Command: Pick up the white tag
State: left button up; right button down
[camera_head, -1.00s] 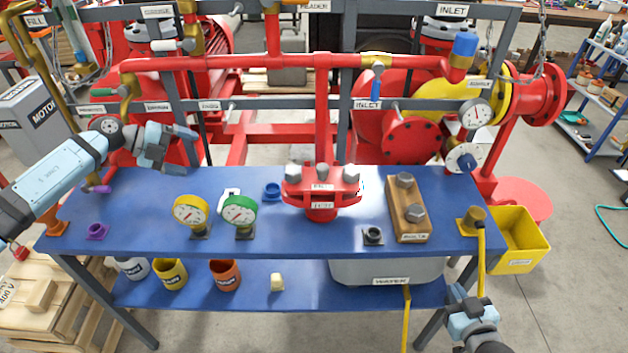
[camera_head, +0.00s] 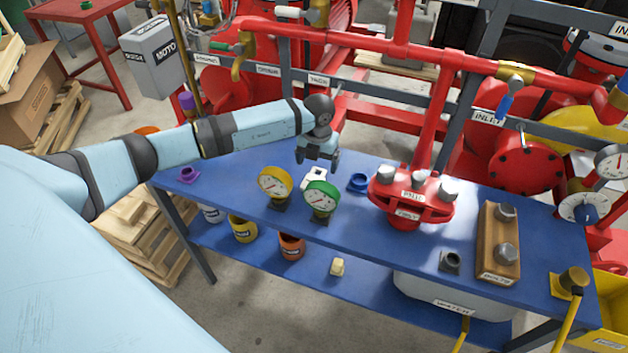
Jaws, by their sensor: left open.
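The white tag (camera_head: 313,177) lies on the blue bench top, just behind the green-rimmed gauge and partly hidden by it. My left gripper (camera_head: 317,164) points down over the bench, directly above and behind the tag in the picture. Its two fingers are apart, with nothing seen between them. I cannot tell the exact gap between the fingertips and the tag. My right gripper is not in view.

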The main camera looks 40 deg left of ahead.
aim_at(315, 178)
pick_arm(q)
jog(key=shift+s+a+f+p, duration=0.15)
jog(key=shift+f+p, duration=0.15)
jog(key=shift+f, duration=1.15)
jog(key=shift+s+a+f+p, duration=0.15)
jog(key=shift+f+p, duration=0.1)
jog(key=shift+f, duration=1.2)
jog(key=c, duration=1)
